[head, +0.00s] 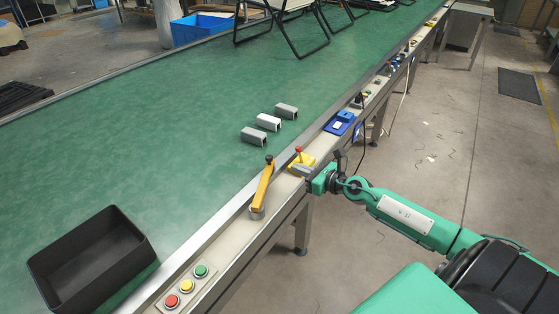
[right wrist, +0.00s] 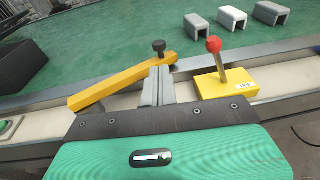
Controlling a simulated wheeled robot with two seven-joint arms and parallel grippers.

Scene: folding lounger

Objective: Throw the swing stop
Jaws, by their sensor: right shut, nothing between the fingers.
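The swing stop is a yellow bar (head: 263,187) with a black knob at its far end, on the conveyor's near rail. Its near end sits on a round grey pivot. In the right wrist view the bar (right wrist: 110,88) slants up to the right, to the black knob (right wrist: 158,46). My right gripper (head: 310,171) is over the rail, to the right of the bar. In the right wrist view its fingers (right wrist: 158,85) are together and empty, overlapping the bar below the knob in the picture; I cannot tell whether they touch it. My left gripper is not in view.
A red-knobbed lever on a yellow block (right wrist: 226,86) stands right beside my right gripper. A black bin (head: 138,248) is at the left, and push buttons (head: 187,286) are on the near rail.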

